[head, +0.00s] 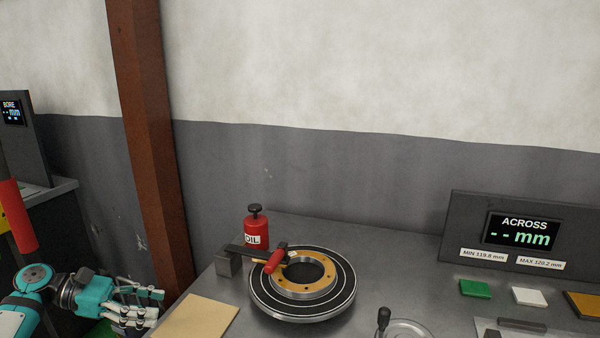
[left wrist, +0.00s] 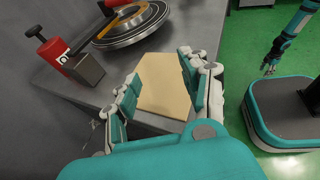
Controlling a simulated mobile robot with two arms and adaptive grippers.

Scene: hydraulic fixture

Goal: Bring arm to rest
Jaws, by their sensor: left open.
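My left gripper (head: 150,306) is at the lower left of the head view, beside the left edge of the metal bench. In the left wrist view its two fingers (left wrist: 160,72) are spread apart with nothing between them. A tan board (left wrist: 163,88) on the bench shows beyond and between the fingers; I see no contact with it. My right gripper (left wrist: 269,68) shows small at the upper right of the left wrist view, above the green floor; its jaws are too small to judge.
On the bench are a tan board (head: 200,318), a red oil can (head: 256,232), a round turntable (head: 341,299) with a brass-coloured ring (head: 322,288), and a red-handled clamp (head: 276,258). A gauge display (head: 520,233) stands right. A rust-brown post (head: 146,130) rises behind the left gripper.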

